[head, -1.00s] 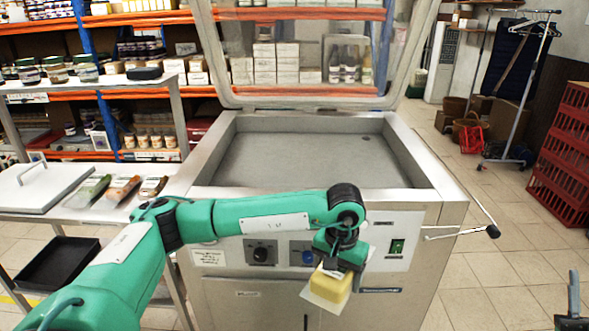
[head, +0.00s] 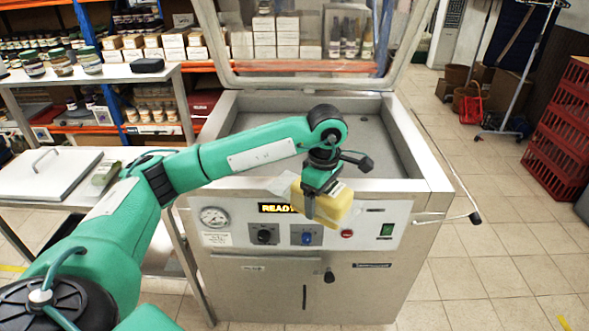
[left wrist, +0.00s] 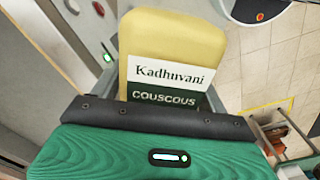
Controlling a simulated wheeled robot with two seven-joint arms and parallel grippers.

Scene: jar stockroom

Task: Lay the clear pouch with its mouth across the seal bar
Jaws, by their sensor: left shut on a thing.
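The clear pouch (head: 335,204), filled with yellow couscous, hangs in my left gripper (head: 312,203) in front of the machine's front rim. A pale clear flap sticks out to its left. In the left wrist view the pouch (left wrist: 175,45) shows a "Kadhuvani COUSCOUS" label, above the dark edge of my left gripper (left wrist: 160,118), which is shut on it. The chamber machine (head: 420,160) stands with its clear lid (head: 300,68) raised. I cannot make out the seal bar; my arm covers part of the chamber and its front rim. My right gripper is out of view.
The machine's front panel has a gauge (head: 214,217), knobs and a lit display (head: 275,208). A side table (head: 25,205) with a white lid (head: 45,172) stands left. Shelves of jars and boxes are behind. Red crates (head: 565,130) stand right; floor there is open.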

